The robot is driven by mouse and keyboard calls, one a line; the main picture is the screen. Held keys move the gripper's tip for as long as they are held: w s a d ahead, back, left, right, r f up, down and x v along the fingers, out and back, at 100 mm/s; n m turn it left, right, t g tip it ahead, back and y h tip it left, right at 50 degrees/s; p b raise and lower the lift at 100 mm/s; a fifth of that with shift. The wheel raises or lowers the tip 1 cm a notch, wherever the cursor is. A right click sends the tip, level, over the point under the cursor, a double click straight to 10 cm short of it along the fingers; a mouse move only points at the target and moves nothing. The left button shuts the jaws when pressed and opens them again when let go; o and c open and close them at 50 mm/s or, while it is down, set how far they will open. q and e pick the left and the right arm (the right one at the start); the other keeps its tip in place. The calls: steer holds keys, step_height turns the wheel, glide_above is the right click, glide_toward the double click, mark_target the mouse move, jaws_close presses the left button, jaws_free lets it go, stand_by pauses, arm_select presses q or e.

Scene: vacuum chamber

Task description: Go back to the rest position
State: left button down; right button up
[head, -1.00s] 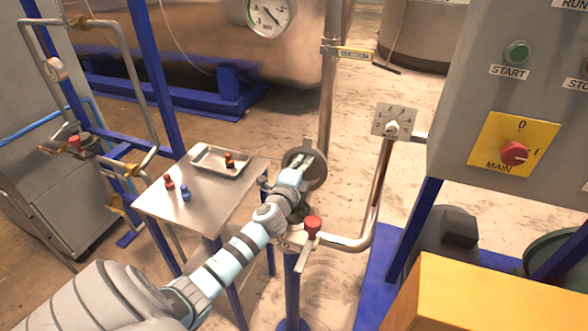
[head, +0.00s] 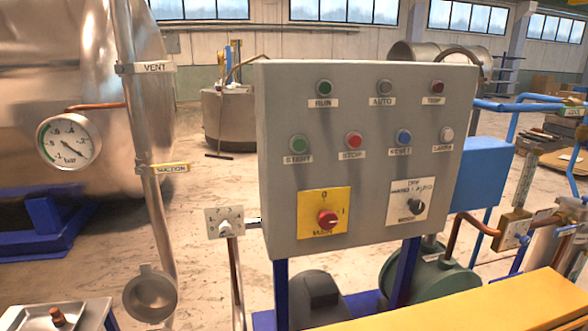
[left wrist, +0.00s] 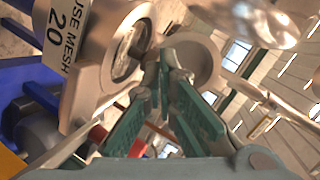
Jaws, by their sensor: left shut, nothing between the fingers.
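My left gripper (left wrist: 163,78) shows only in the left wrist view. Its green-padded fingers come together at the tips with nothing between them. A round grey metal part (left wrist: 200,55) is just beyond the fingertips; contact cannot be told. Neither arm shows in the head view, and my right gripper is not in view.
The control panel (head: 360,160) stands in the middle of the head view, with a yellow surface (head: 500,308) below it. A grey cup-shaped fitting (head: 150,295), a pressure gauge (head: 69,141) and a small tray (head: 40,318) are at the left. Open floor lies behind.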

arm_select(q)
steer(key=s+d+f+n+g+h, duration=0.35)
steer(key=s+d+f, duration=0.2)
steer(key=s, duration=0.35)
steer(key=s+d+f+n+g+h, duration=0.2)
steer(key=s+d+f+n+g, duration=0.3)
steer(key=s, duration=0.5)
steer(key=s+f+g+b, duration=0.1)
steer(key=s+f, duration=0.1)
steer(key=f, duration=1)
steer(key=s+f+g, duration=0.1)
steer(key=s+f, duration=0.1)
steer(key=f, duration=1)
steer(key=s+f, duration=0.9)
steer(key=s, duration=0.3)
steer(key=shift+a+f+m+g, duration=0.3)
steer(key=shift+m+g, duration=0.05)
steer(key=shift+g, duration=0.1)
